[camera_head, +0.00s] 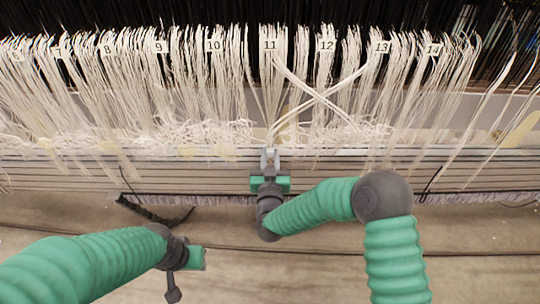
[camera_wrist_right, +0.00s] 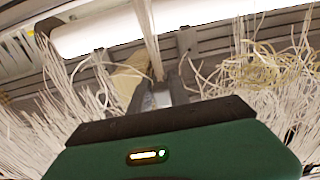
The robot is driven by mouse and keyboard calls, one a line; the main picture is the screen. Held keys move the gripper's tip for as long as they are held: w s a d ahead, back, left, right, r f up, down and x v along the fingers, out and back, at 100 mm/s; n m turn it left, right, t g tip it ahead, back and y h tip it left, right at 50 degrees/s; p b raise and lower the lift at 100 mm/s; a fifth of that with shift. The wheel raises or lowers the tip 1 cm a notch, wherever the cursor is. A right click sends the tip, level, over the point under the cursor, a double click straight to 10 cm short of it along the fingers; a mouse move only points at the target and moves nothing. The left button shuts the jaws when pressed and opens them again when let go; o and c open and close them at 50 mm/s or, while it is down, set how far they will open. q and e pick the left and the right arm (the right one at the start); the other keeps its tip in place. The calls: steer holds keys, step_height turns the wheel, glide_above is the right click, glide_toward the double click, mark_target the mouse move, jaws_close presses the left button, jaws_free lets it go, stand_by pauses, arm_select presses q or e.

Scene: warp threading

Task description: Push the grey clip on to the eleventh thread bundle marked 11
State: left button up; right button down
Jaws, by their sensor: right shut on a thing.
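The white thread bundle marked 11 (camera_head: 271,85) hangs from its label at the top middle and narrows to a point lower down. My right gripper (camera_head: 269,168) is shut on the small grey clip (camera_head: 270,156), right below that narrow end. The bundle's lower end meets the top of the clip; I cannot tell whether it sits inside. In the right wrist view the bundle (camera_wrist_right: 149,35) runs down to the clip (camera_wrist_right: 162,98) between the fingers. My left gripper (camera_head: 188,258) is at the lower left, away from the threads; its jaws are not clear.
Other numbered bundles hang on both sides, such as bundle 10 (camera_head: 213,80) and bundle 12 (camera_head: 326,80). Loose strands cross from bundle 11 toward bundle 13 (camera_head: 378,75). A ribbed grey beam (camera_head: 100,172) runs below. A dark strap (camera_head: 150,212) hangs at the left.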

steer(key=shift+r, duration=0.1)
stand_by(0.3)
steer(key=c, duration=1.1)
jaws_free()
steer(key=shift+w, duration=0.1)
steer(key=shift+c, duration=0.2)
steer(key=shift+c, duration=0.5)
steer(key=o, duration=0.3)
steer(key=shift+d, duration=0.15)
steer(key=s+p, duration=0.2)
steer(key=s, duration=0.7)
